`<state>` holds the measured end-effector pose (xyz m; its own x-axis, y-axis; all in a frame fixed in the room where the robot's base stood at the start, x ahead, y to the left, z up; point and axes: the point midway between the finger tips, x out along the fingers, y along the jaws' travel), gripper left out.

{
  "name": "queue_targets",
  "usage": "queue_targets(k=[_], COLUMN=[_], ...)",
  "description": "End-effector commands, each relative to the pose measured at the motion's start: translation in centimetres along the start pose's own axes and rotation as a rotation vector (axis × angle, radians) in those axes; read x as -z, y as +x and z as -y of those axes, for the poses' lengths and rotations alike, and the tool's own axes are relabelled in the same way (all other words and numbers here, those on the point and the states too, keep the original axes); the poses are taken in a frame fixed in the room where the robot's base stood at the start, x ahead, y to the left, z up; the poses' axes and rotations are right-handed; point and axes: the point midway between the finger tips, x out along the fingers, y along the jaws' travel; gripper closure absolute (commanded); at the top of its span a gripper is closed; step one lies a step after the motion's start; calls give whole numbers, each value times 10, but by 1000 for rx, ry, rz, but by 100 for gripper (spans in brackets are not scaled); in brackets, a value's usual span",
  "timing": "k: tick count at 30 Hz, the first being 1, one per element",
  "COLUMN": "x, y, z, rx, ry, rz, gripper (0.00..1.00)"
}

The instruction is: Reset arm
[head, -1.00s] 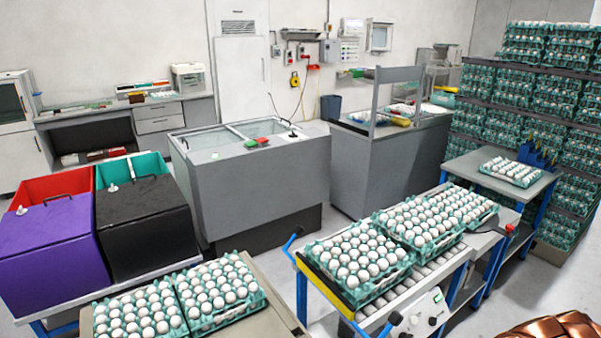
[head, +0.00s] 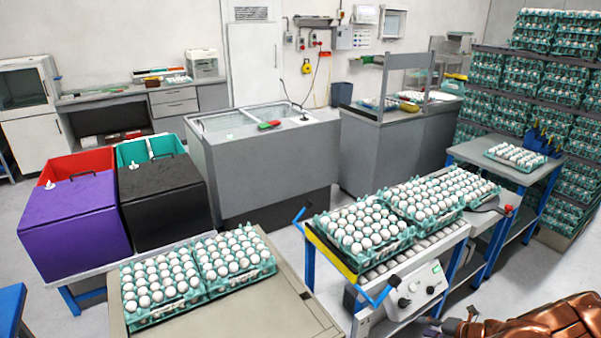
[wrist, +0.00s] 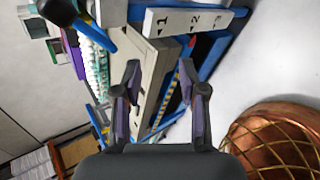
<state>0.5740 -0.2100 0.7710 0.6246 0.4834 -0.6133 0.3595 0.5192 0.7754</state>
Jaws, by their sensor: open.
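My gripper (wrist: 158,82) is open and empty in the wrist view, its two fingers apart with nothing between them. Beyond the fingers, the wrist view shows the conveyor frame (wrist: 190,20) and floor, turned sideways. In the head view, my copper-coloured arm reaches in at the lower right. The gripper end (head: 440,325) shows small at the bottom edge, in front of the control box, apart from the egg trays; its fingers are partly cut off there.
Egg trays sit on the beige table (head: 285,315) and on the roller conveyor (head: 375,270). A control box (head: 420,288) with knobs is close to my gripper. A side table (head: 468,155) holds another tray. Purple (head: 75,215) and black (head: 165,205) bins stand left.

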Motion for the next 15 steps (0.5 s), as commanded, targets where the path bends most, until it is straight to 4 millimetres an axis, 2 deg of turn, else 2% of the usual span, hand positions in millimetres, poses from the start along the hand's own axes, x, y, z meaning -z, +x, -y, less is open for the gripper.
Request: queue_targets(k=[8, 11, 15], x=[17, 32, 63], y=[6, 4, -4], z=[-94, -141, -204], rx=[-103, -156, -237], ry=[-308, -486, -753], rz=[-91, -136, -207], gripper=[58, 58, 58])
